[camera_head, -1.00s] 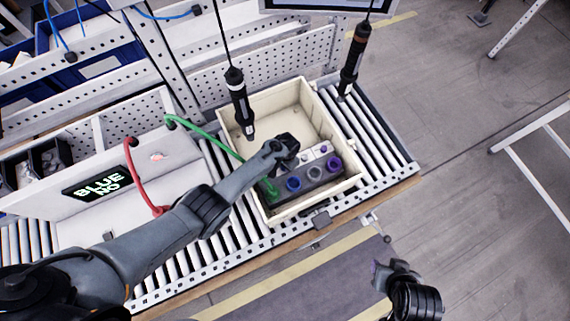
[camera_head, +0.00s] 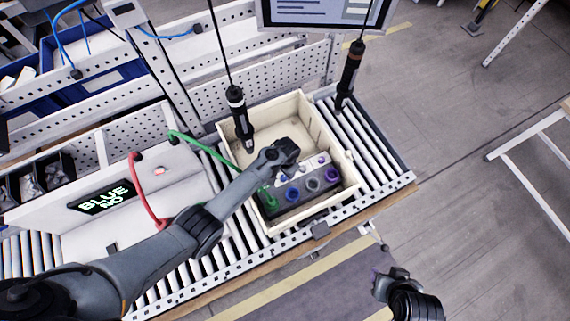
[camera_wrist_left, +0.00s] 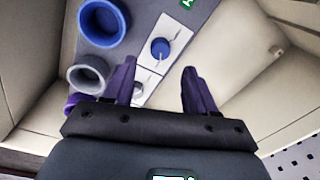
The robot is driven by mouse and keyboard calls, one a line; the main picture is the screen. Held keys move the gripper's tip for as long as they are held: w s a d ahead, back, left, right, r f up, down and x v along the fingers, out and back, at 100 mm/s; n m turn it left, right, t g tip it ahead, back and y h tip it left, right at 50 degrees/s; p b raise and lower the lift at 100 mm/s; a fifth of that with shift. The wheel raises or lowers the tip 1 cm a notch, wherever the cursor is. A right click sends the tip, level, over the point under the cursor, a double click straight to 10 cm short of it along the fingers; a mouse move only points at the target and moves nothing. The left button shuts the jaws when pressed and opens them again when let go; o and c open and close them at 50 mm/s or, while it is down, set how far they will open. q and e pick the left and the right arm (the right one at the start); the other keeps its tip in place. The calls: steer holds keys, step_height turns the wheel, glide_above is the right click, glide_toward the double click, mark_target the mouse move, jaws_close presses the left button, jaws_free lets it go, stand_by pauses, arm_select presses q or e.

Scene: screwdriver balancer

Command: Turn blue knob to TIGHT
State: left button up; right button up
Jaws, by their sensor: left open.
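The blue knob (camera_wrist_left: 160,48) is a small round knob on a white plate, beside a blue ring socket (camera_wrist_left: 103,22). In the left wrist view it lies just beyond and between the fingertips of my left gripper (camera_wrist_left: 158,75), which is open and empty. In the head view my left gripper (camera_head: 284,155) is over the panel (camera_head: 300,210) in the cream box, and I cannot make out the blue knob. The knob's setting is too small to read. My right gripper (camera_head: 392,285) hangs at the lower right, away from the box; its jaws are unclear.
The cream box (camera_head: 338,135) stands on a roller conveyor. Two hanging screwdrivers (camera_head: 240,115) (camera_head: 348,75) are near its far side. A green cable (camera_head: 210,150) runs to the panel.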

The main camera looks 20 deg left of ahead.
mark_target(285, 178)
arm_select(q)
steer(key=shift+s+d+r+p, duration=0.1)
steer(key=shift+r+p, duration=0.05)
steer(key=shift+r, duration=1.15)
steer(key=shift+d+r+p, duration=0.1)
steer(key=shift+r+p, duration=0.05)
steer(key=shift+r, duration=1.1)
arm_select(e)
steer(key=shift+d+r, duration=0.15)
steer(key=shift+r, duration=0.25)
